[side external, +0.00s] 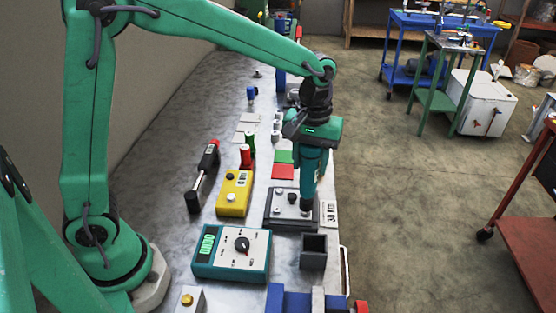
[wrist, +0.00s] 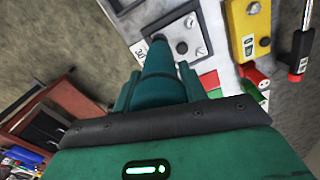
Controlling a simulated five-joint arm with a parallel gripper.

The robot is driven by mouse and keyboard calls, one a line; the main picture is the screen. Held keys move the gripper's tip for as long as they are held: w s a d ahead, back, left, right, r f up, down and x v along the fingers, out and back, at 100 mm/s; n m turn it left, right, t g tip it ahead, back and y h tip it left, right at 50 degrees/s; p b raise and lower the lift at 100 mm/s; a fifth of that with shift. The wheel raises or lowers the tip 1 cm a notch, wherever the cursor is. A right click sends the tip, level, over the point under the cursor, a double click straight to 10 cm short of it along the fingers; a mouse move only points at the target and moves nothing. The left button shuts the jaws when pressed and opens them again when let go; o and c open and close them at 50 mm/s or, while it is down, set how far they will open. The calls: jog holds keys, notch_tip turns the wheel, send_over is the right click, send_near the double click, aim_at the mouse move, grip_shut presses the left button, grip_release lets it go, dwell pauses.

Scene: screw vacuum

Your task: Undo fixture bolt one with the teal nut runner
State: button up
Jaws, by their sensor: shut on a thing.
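My gripper (side external: 314,152) points down over the fixture plate (side external: 272,222), shut on the teal nut runner (side external: 309,180). The runner stands about upright, and its dark lower end is at the plate's right side. Whether it touches a bolt there is hidden. Light bolt heads show on the plate, one at the back left (side external: 279,191) and one at the front left (side external: 278,211). In the wrist view the runner (wrist: 158,72) reaches away from my gripper (wrist: 157,92) toward the plate (wrist: 208,33). I cannot tell which bolt is number one.
A teal control box with a dial (side external: 232,253) and a dark open bin (side external: 313,251) stand in front of the plate. A yellow button box (side external: 234,193) and a black-and-red tool (side external: 203,176) are to the left. Red (side external: 283,172) and green (side external: 284,156) squares lie behind.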

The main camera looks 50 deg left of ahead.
jog(key=shift+f, duration=1.5)
dwell(4.3)
jog(key=shift+r, duration=2.6)
